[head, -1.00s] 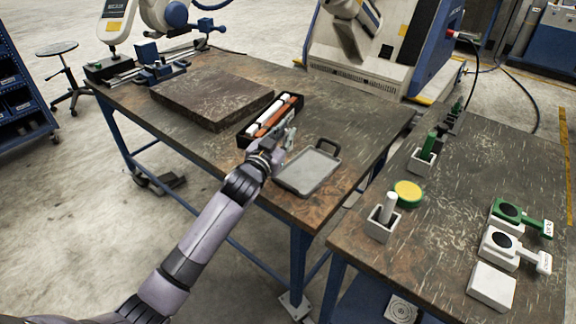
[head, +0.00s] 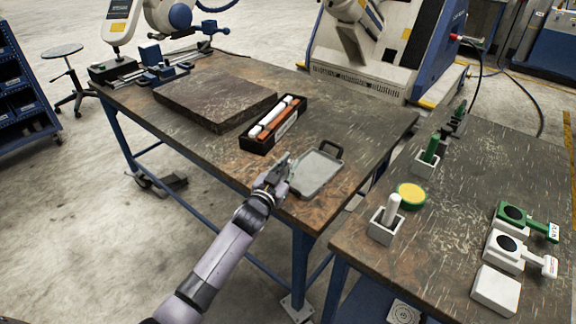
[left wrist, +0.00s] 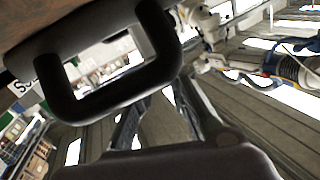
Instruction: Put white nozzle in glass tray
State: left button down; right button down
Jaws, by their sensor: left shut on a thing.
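The white nozzle (head: 393,205) looks to be the white cylinder upright in a white square holder (head: 381,232) on the right table. A flat grey tray (head: 317,172) with a black handle, likely the glass tray, lies near the front right corner of the middle table. My left gripper (head: 283,170) is at the tray's left edge and covers part of it. In the left wrist view, a dark loop (left wrist: 157,15) like a handle fills the upper left, close to the fingers. My right gripper is not in view.
A black box (head: 258,145) with white and orange rods lies behind the gripper, beside a thick dark slab (head: 213,98). The right table also holds a green cylinder (head: 431,148) in a holder, a yellow-green disc (head: 410,193) and a white block (head: 495,290). A gap separates the tables.

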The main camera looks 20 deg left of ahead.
pick_arm(q)
jog(key=shift+f, duration=0.2)
jog(key=c, duration=1.6)
grip_release()
jog(key=shift+o, duration=0.2)
jog(key=shift+r, duration=0.25)
jog(key=s+a, duration=0.1)
jog(key=s, duration=1.1)
jog(key=shift+a, duration=0.1)
